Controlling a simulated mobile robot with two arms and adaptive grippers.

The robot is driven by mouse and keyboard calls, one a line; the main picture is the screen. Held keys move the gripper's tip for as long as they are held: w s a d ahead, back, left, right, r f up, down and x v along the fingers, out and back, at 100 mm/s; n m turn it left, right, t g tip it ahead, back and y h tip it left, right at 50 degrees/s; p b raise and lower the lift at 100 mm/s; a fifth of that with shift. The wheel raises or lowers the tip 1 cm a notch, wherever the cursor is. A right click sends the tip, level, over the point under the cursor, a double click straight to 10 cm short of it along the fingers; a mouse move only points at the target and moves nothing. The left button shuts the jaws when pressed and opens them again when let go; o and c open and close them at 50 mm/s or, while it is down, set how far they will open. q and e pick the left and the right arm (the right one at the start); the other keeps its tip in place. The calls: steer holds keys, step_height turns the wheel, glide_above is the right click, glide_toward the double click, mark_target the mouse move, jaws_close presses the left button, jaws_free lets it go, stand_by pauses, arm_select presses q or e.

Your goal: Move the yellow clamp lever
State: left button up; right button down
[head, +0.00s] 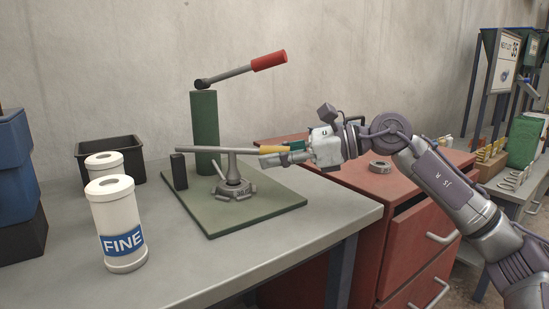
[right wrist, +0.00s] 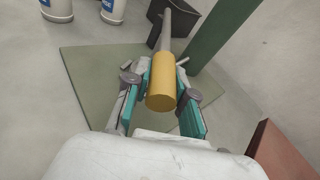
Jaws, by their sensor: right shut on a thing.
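The yellow clamp lever (head: 272,149) is a grey bar with a yellow grip at its right end. It lies level on top of a grey post rising from a dark hub on the green base plate (head: 285,200). My right gripper (head: 292,155) comes in from the right and is shut on the yellow grip. In the right wrist view the yellow grip (right wrist: 161,82) sits between the two fingers of the right gripper (right wrist: 162,88), and the grey bar runs away from it. My left gripper is not in view.
A green column (head: 205,130) with a red-handled lever (head: 268,61) stands behind. A white canister labelled FINE (head: 118,215), a second canister (head: 104,163) and a black bin (head: 132,153) are at the left. A red cabinet (head: 405,215) stands at the right. The front of the grey table is clear.

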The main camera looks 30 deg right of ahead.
steer(key=shift+f, duration=0.2)
steer(key=c, duration=1)
jaws_free()
steer(key=shift+o, duration=0.2)
steer(key=shift+r, duration=0.1)
steer(key=v, duration=1.2)
